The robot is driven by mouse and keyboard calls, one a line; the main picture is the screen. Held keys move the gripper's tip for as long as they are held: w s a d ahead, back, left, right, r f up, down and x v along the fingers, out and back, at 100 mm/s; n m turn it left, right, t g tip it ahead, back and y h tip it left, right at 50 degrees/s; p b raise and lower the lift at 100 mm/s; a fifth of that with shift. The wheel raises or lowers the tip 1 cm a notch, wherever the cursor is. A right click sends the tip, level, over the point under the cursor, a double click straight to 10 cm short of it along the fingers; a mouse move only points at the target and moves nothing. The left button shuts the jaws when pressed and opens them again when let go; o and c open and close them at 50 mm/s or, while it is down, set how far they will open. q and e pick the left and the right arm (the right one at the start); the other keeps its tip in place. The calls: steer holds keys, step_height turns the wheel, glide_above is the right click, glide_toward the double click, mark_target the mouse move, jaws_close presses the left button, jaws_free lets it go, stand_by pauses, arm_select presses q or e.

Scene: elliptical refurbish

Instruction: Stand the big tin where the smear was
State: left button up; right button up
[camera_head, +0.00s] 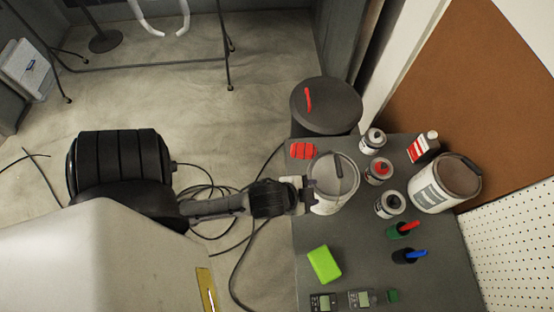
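A big pale tin (346,193) with a grey lid and a dark bar across it stands upright near the left edge of the dark bench (360,235). My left gripper (304,195) is at its left side, touching it or very close. Its fingers are small and partly merge with the tin, so I cannot tell if they are shut on it. Another big white labelled tin (436,194) with a dark lid stands at the bench's right side. No smear is clear on the bench. My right gripper is not in view.
Several small tins (388,205) and a red-and-white bottle (423,147) stand between and behind the big tins. A red ribbed object (303,151), a green sponge (324,265), brushes (403,230) and meters (323,302) lie about. A dark drum (335,105) stands behind.

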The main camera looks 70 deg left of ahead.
arm_select(q)
steer(key=s+d+f+n+g+h, duration=0.1)
steer(key=s+f+g, duration=0.4)
steer(key=s, duration=0.6)
steer(key=shift+f+n+g, duration=0.2)
steer(key=shift+n+g, duration=0.4)
steer(key=shift+n, duration=0.3)
step_height(320, 180, up, 25)
steer(key=p, duration=2.5)
steer(key=shift+r, duration=0.15)
